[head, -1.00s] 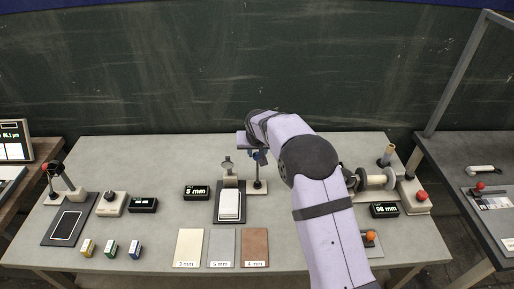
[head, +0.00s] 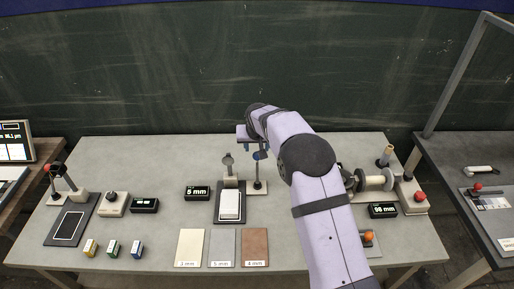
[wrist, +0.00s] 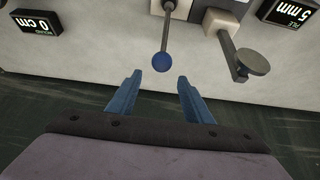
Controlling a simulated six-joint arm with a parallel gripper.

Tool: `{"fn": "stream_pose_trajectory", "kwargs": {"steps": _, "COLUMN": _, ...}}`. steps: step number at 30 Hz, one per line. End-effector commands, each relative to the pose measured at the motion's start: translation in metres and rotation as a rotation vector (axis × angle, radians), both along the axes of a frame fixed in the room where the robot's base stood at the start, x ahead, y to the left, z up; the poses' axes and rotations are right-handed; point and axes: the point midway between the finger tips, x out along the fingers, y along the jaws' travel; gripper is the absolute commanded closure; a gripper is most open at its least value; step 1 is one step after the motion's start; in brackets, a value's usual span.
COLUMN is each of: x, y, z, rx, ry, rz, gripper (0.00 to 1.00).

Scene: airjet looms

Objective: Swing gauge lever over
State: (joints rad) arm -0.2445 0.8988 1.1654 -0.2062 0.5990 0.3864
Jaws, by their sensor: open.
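The gauge lever is a thin dark rod with a blue ball knob (head: 257,155). It stands upright on a small pale base behind the white pile (head: 230,204), beside the gauge post with its round grey disc (head: 228,160). In the wrist view the blue knob (wrist: 162,62) lies just beyond my fingertips, roughly centred between them. My gripper (wrist: 159,78) is open and empty, and its blue fingers do not visibly touch the knob. In the head view my gripper (head: 250,148) is at the knob's upper left, partly hidden by my arm.
A display reading 5 mm (head: 197,192) stands left of the pile. Several sample plates, including a brown one (head: 255,245), lie at the front. A spool device (head: 372,180) stands to the right. Other red-knobbed devices sit at both table ends. Behind the table is a dark green wall.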

Motion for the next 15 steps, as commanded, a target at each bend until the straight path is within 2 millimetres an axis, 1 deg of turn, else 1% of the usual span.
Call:
{"fn": "stream_pose_trajectory", "kwargs": {"steps": 1, "x": 0.000, "y": 0.000, "z": 0.008, "rx": 0.000, "ry": -0.001, "rz": 0.000, "gripper": 0.54}}
{"fn": "stream_pose_trajectory", "kwargs": {"steps": 3, "x": 0.000, "y": 0.000, "z": 0.014, "rx": 0.000, "ry": 0.000, "rz": 0.000, "gripper": 0.54}}
{"fn": "stream_pose_trajectory", "kwargs": {"steps": 12, "x": 0.000, "y": 0.000, "z": 0.040, "rx": 0.000, "ry": 0.001, "rz": 0.001, "gripper": 0.54}}
{"fn": "stream_pose_trajectory", "kwargs": {"steps": 15, "x": 0.000, "y": 0.000, "z": 0.045, "rx": -0.001, "ry": 0.001, "rz": 0.000, "gripper": 0.54}}
